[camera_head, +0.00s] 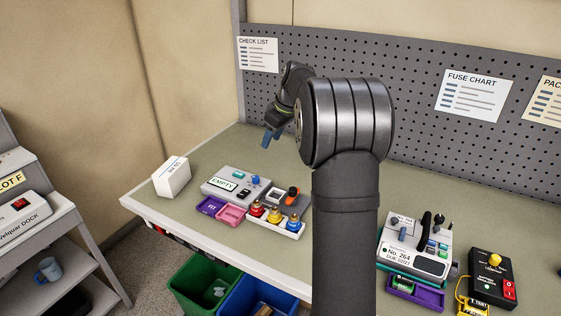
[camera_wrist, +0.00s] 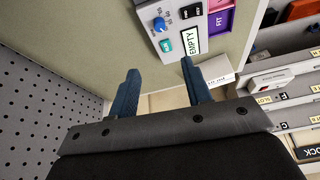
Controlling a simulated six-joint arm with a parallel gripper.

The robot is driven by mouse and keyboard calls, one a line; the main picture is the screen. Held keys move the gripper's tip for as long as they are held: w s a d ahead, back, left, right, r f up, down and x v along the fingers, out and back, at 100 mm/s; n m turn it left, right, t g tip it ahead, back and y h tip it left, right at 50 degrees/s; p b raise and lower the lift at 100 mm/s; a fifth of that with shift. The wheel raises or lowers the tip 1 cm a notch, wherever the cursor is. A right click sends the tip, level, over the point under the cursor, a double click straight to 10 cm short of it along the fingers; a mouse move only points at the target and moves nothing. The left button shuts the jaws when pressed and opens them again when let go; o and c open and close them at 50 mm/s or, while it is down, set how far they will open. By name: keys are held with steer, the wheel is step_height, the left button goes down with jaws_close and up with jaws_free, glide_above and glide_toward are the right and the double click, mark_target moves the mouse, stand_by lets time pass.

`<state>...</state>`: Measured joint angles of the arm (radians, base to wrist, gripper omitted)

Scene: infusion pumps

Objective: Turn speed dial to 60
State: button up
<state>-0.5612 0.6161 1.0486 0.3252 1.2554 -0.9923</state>
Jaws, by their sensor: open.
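A grey pump (camera_head: 228,195) with a label reading EMPTY lies on the bench at the left of the head view. A blue dial (camera_head: 255,180) sits on its top near the right end. In the wrist view the blue dial (camera_wrist: 158,24) shows at the top, with small number marks beside it that I cannot read surely. My gripper (camera_head: 268,138) is above and behind the pump, tilted down. In the wrist view its two blue fingers (camera_wrist: 160,68) are apart with nothing between them, and they do not touch the dial.
A white box (camera_head: 171,177) stands left of the pump. Purple and pink trays (camera_head: 211,206) and a strip of coloured knobs (camera_head: 273,217) lie in front. A pegboard (camera_head: 420,118) rises behind. Another device, No. 264 (camera_head: 418,261), stands at right, beside a black box (camera_head: 492,277).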

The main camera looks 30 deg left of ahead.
steer(key=s+a+m+t, duration=0.1)
steer(key=s+m, duration=0.2)
steer(key=m, duration=0.1)
steer(key=m+t, duration=0.1)
steer(key=m, duration=0.1)
glide_toward(256, 177)
steer(key=shift+h, duration=0.3)
steer(key=x, duration=0.8)
steer(key=shift+a+f, duration=0.2)
steer(key=shift+a, duration=0.1)
jaws_close()
